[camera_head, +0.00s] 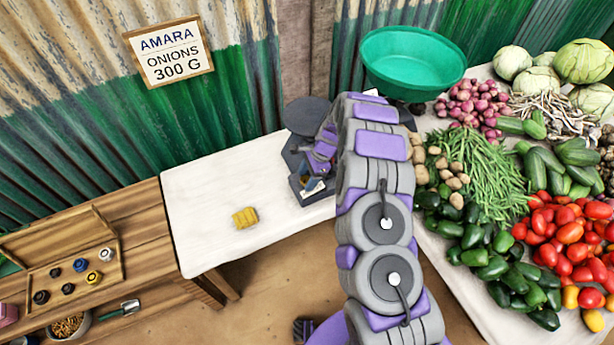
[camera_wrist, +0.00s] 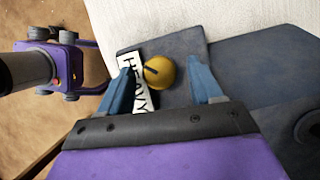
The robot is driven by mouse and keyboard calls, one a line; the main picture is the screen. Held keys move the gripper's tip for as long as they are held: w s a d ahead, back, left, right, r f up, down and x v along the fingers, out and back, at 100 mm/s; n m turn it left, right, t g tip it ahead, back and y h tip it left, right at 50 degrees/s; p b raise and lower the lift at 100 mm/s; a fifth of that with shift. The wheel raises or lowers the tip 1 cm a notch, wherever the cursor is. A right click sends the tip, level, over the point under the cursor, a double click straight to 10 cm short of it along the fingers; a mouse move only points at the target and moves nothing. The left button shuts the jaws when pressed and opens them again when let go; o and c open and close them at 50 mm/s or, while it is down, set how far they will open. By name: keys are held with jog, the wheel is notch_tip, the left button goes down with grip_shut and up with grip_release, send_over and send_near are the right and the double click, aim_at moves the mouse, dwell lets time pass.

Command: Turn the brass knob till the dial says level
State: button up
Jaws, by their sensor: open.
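The brass knob (camera_wrist: 164,76) is round, with a dark mark across its top, and sits on the dark grey face of the balance (camera_wrist: 185,50). Beside it a white plate (camera_wrist: 139,92) reads HEAVY, partly covered by a finger. My gripper (camera_wrist: 160,63) is open, its two blue fingers on either side of the knob with gaps to it; I cannot tell how far above it they are. In the head view the balance (camera_head: 306,117), with its dark round pan, stands on the white table, and my arm hides much of it. My gripper (camera_head: 311,183) is at its front.
A wooden tray of weights (camera_head: 75,270) is at the left. A green basin (camera_head: 412,62) and heaps of vegetables are at the right. A sign (camera_head: 170,52) reads AMARA ONIONS 300 G.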

jog(key=shift+m+t, duration=0.3)
jog(key=shift+m, duration=0.3)
jog(key=p+v, duration=0.3)
jog(key=v, duration=1.5)
jog(key=s+r+n, duration=0.5)
jog(key=s+r, duration=0.5)
jog(key=r, duration=0.1)
jog(key=shift+s+a+r, duration=0.35)
jog(key=shift+s+a, duration=0.05)
